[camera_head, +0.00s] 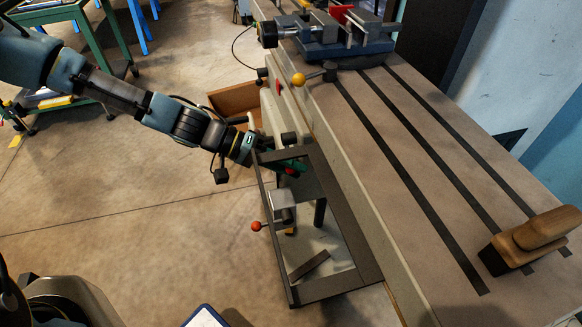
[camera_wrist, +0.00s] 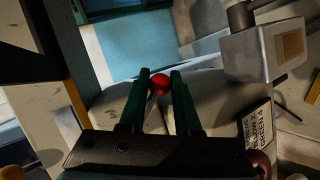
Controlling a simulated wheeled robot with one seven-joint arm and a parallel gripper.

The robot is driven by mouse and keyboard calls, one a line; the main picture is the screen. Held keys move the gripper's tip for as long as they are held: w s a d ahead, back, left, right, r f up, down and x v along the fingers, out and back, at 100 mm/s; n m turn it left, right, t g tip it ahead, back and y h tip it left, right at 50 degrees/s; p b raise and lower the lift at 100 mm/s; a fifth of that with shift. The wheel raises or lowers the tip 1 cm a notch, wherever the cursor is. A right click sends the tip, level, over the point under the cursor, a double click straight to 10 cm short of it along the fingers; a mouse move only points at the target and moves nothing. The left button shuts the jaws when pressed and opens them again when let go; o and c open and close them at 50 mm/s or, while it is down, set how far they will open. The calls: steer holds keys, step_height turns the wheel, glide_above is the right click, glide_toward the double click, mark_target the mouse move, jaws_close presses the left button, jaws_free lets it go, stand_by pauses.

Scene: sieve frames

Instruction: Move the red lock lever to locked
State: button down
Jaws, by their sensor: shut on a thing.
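The red ball knob of the lock lever (camera_wrist: 160,84) sits between the two green fingers of my gripper (camera_wrist: 161,77) in the wrist view. The fingers are closed on it from both sides. A printed label (camera_wrist: 257,125) is at the lower right in the wrist view, too small to read surely.
A grey metal block (camera_head: 283,202) and a lever with an orange-red ball (camera_head: 256,226) are close below my gripper. A slotted bench (camera_head: 450,170) runs along the right, with a vise (camera_head: 345,40) and a wooden block (camera_head: 535,238). Open floor lies to the left.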

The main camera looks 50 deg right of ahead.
steer(key=c, duration=0.6)
jaws_free()
steer(key=shift+w, duration=0.1)
steer(key=b+v, duration=0.1)
steer(key=v, duration=0.9)
steer(key=shift+w+a+r+b, duration=0.2)
steer(key=shift+w+b, duration=0.05)
steer(key=shift+b, duration=0.1)
steer(key=shift+c, duration=0.4)
